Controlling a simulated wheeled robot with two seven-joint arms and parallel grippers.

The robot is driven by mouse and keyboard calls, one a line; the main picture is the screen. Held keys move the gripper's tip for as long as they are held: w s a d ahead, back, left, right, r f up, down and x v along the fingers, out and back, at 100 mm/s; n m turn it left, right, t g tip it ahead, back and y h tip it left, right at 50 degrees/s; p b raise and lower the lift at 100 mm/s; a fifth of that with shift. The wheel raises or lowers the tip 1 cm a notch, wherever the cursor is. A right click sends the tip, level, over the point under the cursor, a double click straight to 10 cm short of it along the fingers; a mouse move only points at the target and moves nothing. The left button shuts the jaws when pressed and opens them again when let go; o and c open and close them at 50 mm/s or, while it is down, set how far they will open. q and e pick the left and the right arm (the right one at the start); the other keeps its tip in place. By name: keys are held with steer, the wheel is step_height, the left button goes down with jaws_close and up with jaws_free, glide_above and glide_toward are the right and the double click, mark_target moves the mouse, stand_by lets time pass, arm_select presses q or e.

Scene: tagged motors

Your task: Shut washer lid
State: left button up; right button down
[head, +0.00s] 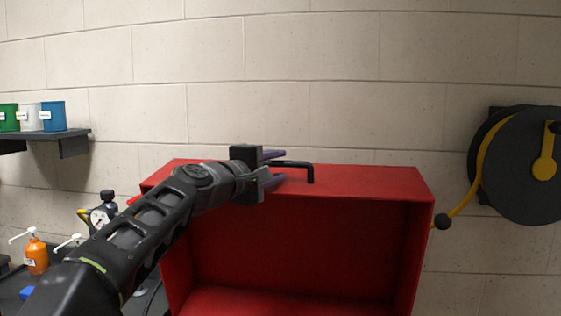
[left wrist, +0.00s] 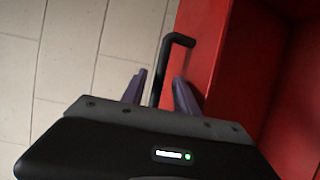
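The washer lid (head: 360,180) is a red, hollow box-like cover that stands raised, with its dark red inside facing me in the head view. A black bent handle (head: 311,173) is on its upper front edge. The handle also shows in the left wrist view (left wrist: 178,39), beside the red lid wall (left wrist: 205,45). My left gripper (head: 279,168) is at the handle, with one purple finger on each side of it. The fingers are apart, with visible gaps to the handle in the left wrist view (left wrist: 160,93). The washer's basin is out of view. My right gripper is not in view.
A hose reel (head: 520,165) with a yellow hose hangs on the wall at right. At left, a shelf (head: 75,138) carries green, white and blue cups. Below it are an orange pump bottle (head: 36,256) and a gauge (head: 99,217). The pale block wall is behind the lid.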

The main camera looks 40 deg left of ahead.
arm_select(q)
steer(key=shift+w+a, duration=0.1)
steer(key=shift+w, duration=0.85)
steer(key=shift+c, duration=0.4)
jaws_close()
stand_by(0.3)
